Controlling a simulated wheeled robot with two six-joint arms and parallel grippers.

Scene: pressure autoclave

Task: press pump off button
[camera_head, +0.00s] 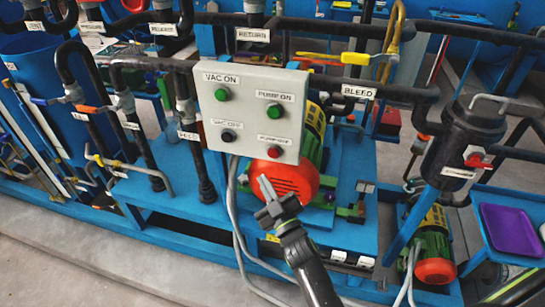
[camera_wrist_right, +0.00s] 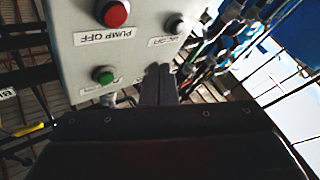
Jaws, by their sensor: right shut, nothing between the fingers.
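A grey control box (camera_head: 250,97) carries labelled buttons. The red pump off button (camera_head: 274,152) is at its lower right, below the green pump on button (camera_head: 273,111). In the right wrist view the box appears upside down, with the red button (camera_wrist_right: 111,13) at the top above the "PUMP OFF" label. My right gripper (camera_head: 266,184) is shut and empty, just below the box's lower edge and in front of the orange-red motor end. Its closed fingers (camera_wrist_right: 158,85) appear right of and below the red button in the wrist view, not touching it. My left gripper is not in view.
The green vac on button (camera_head: 222,94) and black vac off button (camera_head: 228,136) sit on the box's left side. Grey cables (camera_head: 236,215) hang below the box. The motor (camera_head: 300,175) lies behind my gripper. Dark pipes (camera_head: 150,65) stand left; a purple tray (camera_head: 510,229) lies right.

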